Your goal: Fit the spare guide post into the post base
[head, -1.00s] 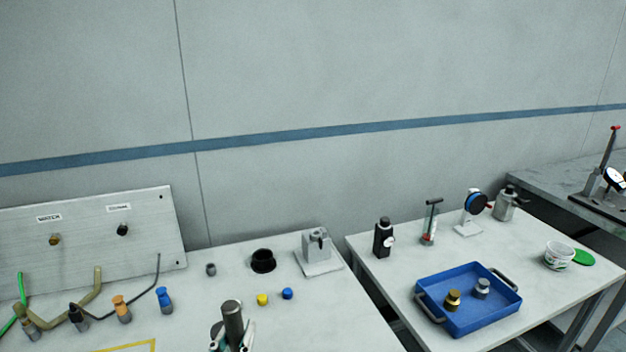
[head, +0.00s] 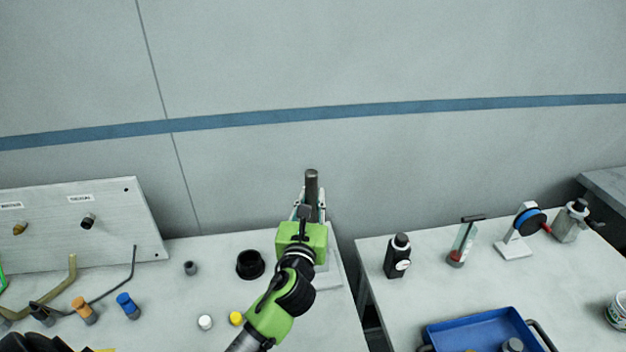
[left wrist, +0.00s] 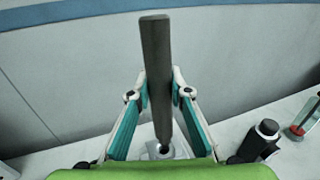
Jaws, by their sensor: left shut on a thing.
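The spare guide post (head: 312,186), a dark grey cylinder, stands roughly upright in my left gripper (head: 310,208). The gripper is shut on it, with a teal-lined finger on each side, as the left wrist view (left wrist: 159,95) also shows. The post (left wrist: 156,60) rises well above the fingers there. The post base is mostly hidden behind my left gripper in the head view; only its pale plate (head: 334,270) shows. In the left wrist view part of the light grey base (left wrist: 180,152) shows below the post's lower end. I cannot tell whether the post is in its hole.
A black cup (head: 250,265) and a small grey cylinder (head: 190,268) stand left of the base. White (head: 205,322) and yellow (head: 236,318) caps lie in front. A black bottle (head: 398,257) and a blue tray (head: 470,330) are on the right table, across a gap.

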